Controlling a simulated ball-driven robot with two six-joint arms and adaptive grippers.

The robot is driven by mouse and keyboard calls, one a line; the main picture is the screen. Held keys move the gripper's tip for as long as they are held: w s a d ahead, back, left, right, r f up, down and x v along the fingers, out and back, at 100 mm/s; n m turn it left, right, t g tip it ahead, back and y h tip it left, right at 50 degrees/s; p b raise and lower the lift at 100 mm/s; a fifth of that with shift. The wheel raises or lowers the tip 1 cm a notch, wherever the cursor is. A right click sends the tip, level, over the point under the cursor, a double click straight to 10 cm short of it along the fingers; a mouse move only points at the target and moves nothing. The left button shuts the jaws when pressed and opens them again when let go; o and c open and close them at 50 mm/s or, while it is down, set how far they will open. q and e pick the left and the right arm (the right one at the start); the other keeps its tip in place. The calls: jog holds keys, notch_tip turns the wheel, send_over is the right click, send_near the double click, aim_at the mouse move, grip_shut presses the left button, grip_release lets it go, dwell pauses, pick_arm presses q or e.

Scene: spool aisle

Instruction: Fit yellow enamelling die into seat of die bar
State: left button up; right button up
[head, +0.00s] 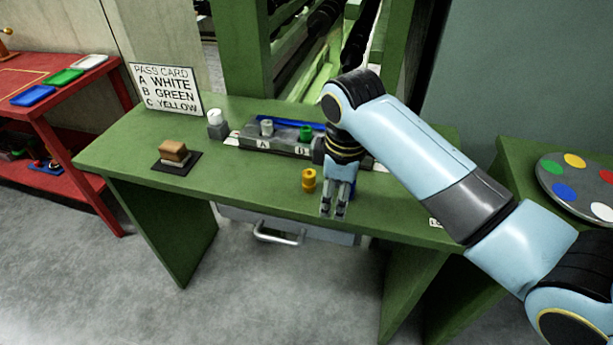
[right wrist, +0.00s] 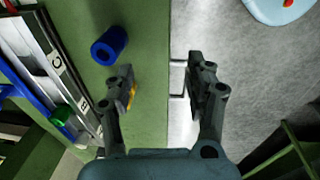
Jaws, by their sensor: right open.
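The yellow enamelling die (head: 309,180) stands on the green bench near its front edge. In the right wrist view the die (right wrist: 132,95) is mostly hidden behind one finger. My right gripper (head: 334,208) is open and empty, just right of the die in the head view; both fingers (right wrist: 160,82) show apart in the wrist view. The grey die bar (head: 285,140) lies behind, with a whitish die (head: 267,126) by label A and a green die (head: 305,132) by label B. Label C shows on the bar (right wrist: 57,65) in the wrist view; my arm hides that end in the head view.
A blue die (right wrist: 108,46) stands on the bench near the gripper. A brown block (head: 173,151) on a dark pad, a white-topped grey piece (head: 217,122) and a pass card (head: 166,88) reading A white, B green, C yellow stand left. A drawer handle (head: 280,236) juts out below.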

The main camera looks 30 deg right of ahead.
aim_at(309, 173)
jog(key=w+r+n, duration=0.1)
jog(key=w+r, duration=0.1)
jog(key=w, duration=0.1)
jog(key=w+r+n, duration=0.2)
jog(key=w+r, duration=0.1)
jog(key=w+r+n+g+p, duration=0.1)
jog(key=w+r, duration=0.1)
jog(key=w, duration=0.1)
jog(key=shift+w+d+r+n+y, duration=0.1)
jog(key=shift+d+r+n+y, duration=0.1)
jog(key=shift+r+n+y, duration=0.1)
jog(key=shift+w, duration=0.15)
notch_tip(309, 173, down, 10)
jog(key=shift+f, duration=0.2)
grip_shut()
